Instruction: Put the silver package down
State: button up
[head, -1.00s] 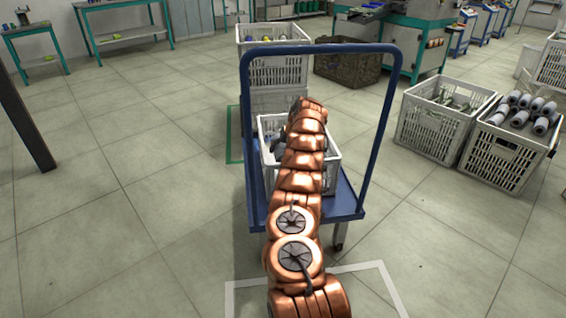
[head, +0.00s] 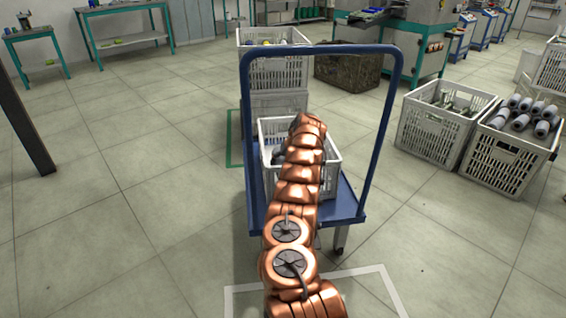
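My copper-coloured arm reaches forward over a blue trolley (head: 345,203) and ends above a white crate (head: 331,178) that stands on it. My gripper is hidden behind the arm's far end, so its fingers do not show. A small grey shape (head: 277,157) shows inside the crate just left of the arm; I cannot tell if it is part of my gripper or a thing in the crate. No silver package can be made out, as the arm covers much of the crate's inside.
The trolley's blue handle (head: 385,120) arches up around the arm. Stacked crates (head: 275,75) stand behind the trolley. Two crates (head: 437,138), one with grey bobbins (head: 541,128), stand at the right. A dark bin (head: 347,72) is at the back. The floor at left is clear.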

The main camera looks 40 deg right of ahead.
jog(key=shift+f, duration=0.3)
jog(key=o, duration=1.4)
jog(key=shift+c, duration=0.2)
jog(key=shift+r, duration=0.1)
jog(key=shift+r, duration=0.5)
jog(key=shift+s+r, duration=0.2)
jog(key=shift+r, duration=0.45)
jog(key=p+v, duration=0.3)
jog(key=v, duration=0.7)
jog(key=shift+s+r, duration=0.25)
jog(key=shift+r, duration=0.05)
